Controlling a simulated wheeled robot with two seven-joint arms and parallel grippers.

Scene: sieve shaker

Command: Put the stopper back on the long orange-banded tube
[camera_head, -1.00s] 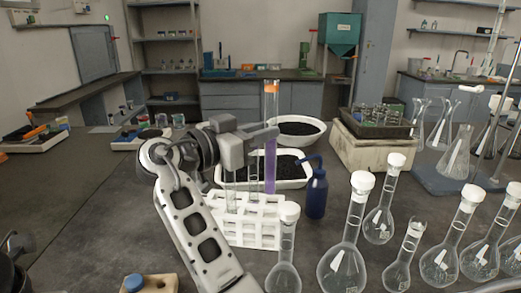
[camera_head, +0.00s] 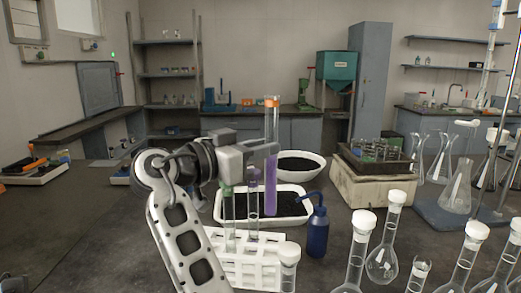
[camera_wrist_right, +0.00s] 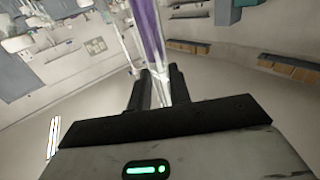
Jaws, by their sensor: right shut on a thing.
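The long orange-banded tube (camera_head: 270,182) stands near upright in the head view, with purple liquid below and an orange band (camera_head: 272,103) near its top. My right gripper (camera_head: 264,149) is shut on its upper part; the fingers hide a short stretch of it. The tube's lower end appears raised above the white rack (camera_head: 250,270). In the right wrist view, the purple tube (camera_wrist_right: 150,28) runs between the fingers of my right gripper (camera_wrist_right: 160,88). I see no stopper on the tube. My left gripper is not in view.
Two shorter tubes stand in the rack, one with a green top (camera_head: 227,192). Behind are a black-filled white tray (camera_head: 222,213) and a white bowl (camera_head: 300,173). A blue wash bottle (camera_head: 317,232) stands right of the rack, then several white-stoppered flasks (camera_head: 385,250).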

